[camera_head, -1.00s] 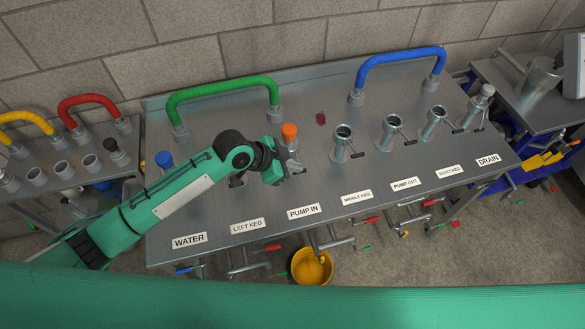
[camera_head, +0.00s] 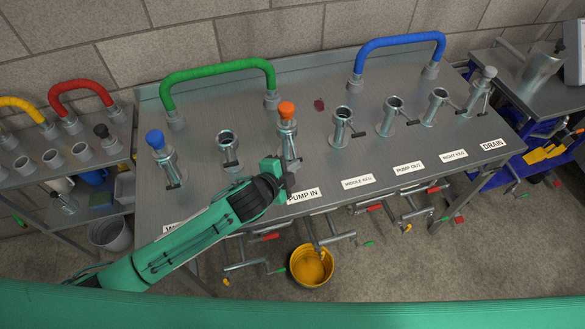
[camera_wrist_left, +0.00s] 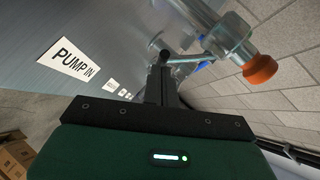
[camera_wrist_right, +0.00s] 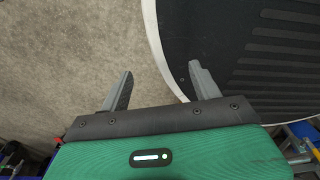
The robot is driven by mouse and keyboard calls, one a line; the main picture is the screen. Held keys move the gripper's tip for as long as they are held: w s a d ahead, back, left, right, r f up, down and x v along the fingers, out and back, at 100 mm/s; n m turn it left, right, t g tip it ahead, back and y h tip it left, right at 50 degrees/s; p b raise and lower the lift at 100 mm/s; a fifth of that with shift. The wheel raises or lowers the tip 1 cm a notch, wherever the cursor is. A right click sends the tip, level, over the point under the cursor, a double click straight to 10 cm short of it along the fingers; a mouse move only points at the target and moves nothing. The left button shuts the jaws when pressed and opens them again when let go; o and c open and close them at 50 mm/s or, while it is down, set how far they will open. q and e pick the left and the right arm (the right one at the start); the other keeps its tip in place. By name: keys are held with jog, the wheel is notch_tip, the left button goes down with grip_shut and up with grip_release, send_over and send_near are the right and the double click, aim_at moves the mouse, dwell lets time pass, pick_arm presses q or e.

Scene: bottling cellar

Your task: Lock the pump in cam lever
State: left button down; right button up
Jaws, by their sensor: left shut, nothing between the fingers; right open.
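The pump in port (camera_head: 288,135) is an upright steel fitting with an orange cap (camera_head: 286,109), behind the PUMP IN label (camera_head: 304,195). In the left wrist view the orange cap (camera_wrist_left: 259,68) is at right, and the cam lever (camera_wrist_left: 190,58) runs left from the fitting to a dark knob (camera_wrist_left: 164,57). My left gripper (camera_head: 291,180) is low in front of this port, its shut fingers (camera_wrist_left: 161,82) close to the knob. Whether they touch it I cannot tell. My right gripper (camera_wrist_right: 158,88) is open and empty above the floor.
Left keg port (camera_head: 228,148) and blue-capped water port (camera_head: 160,158) stand to the left. Middle keg port (camera_head: 342,128) and others stand to the right. Green (camera_head: 215,68) and blue (camera_head: 400,40) hoses arch behind. A yellow bucket (camera_head: 311,266) is below the front edge.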

pick_arm(q)
jog(key=shift+w+f+t+b, duration=0.15)
jog(key=shift+f+t+b, duration=0.15)
jog(key=shift+f+b, duration=0.35)
jog(key=shift+w+a+f+m+t+b, duration=0.2)
jog(key=shift+w+f+m+t+b, duration=0.15)
jog(key=shift+f+m+t+b, duration=0.4)
jog(key=shift+w, duration=0.2)
jog(key=shift+w+a+f+b, duration=0.1)
jog(key=shift+w+f+b, duration=0.15)
jog(key=shift+b, duration=0.3)
pick_arm(e)
jog(key=shift+w+a+f, duration=0.15)
jog(key=shift+w+f, duration=0.25)
jog(key=shift+w, duration=0.45)
jog(key=shift+w+a+f, duration=0.1)
jog(key=shift+w+f, duration=0.3)
jog(key=shift+w, duration=0.4)
jog(key=shift+w+a+f, duration=0.15)
jog(key=shift+w+f, duration=0.25)
jog(key=shift+w, duration=0.55)
jog(key=shift+r, duration=0.1)
